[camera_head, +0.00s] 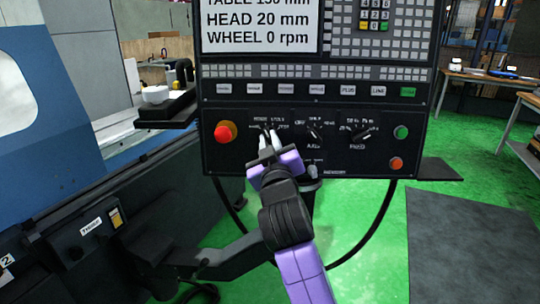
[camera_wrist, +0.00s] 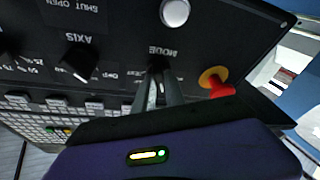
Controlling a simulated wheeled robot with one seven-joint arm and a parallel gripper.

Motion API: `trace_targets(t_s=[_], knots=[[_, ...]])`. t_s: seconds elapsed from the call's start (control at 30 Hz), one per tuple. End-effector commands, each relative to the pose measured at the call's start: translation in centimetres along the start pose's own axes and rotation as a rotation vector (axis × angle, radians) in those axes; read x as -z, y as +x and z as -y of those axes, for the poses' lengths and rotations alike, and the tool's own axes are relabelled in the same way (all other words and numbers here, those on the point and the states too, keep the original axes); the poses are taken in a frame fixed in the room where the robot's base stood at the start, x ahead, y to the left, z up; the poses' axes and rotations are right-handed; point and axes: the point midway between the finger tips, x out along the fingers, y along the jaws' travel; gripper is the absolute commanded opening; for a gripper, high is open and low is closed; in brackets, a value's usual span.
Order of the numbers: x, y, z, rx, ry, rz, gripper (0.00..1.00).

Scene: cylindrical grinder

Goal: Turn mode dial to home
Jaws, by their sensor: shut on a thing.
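The black control panel (camera_head: 300,185) faces me. My gripper (camera_head: 269,136) reaches up to its lower left part and is shut on the mode dial (camera_wrist: 158,66), under the MODE label. The fingers hide most of the dial in the head view, so I cannot tell which position it points to. In the wrist view, which is upside down, my gripper (camera_wrist: 160,92) has its two grey fingers at the dark knob.
A red emergency stop (camera_head: 222,132) sits close left of my gripper. The axis dial (camera_head: 314,132) and feed dial (camera_head: 362,133) are to the right. Green (camera_head: 400,132) and orange-red (camera_head: 397,163) buttons are at the panel's right edge. A screen (camera_head: 260,25) is above.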

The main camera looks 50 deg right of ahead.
Motion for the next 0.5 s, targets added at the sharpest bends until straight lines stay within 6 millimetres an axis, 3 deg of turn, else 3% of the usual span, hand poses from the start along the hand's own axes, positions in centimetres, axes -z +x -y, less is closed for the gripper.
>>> trace_targets(t_s=[0.5], knots=[[-0.03, 0.0, 0.1, -0.035, 0.098, 0.002, 0.0]])
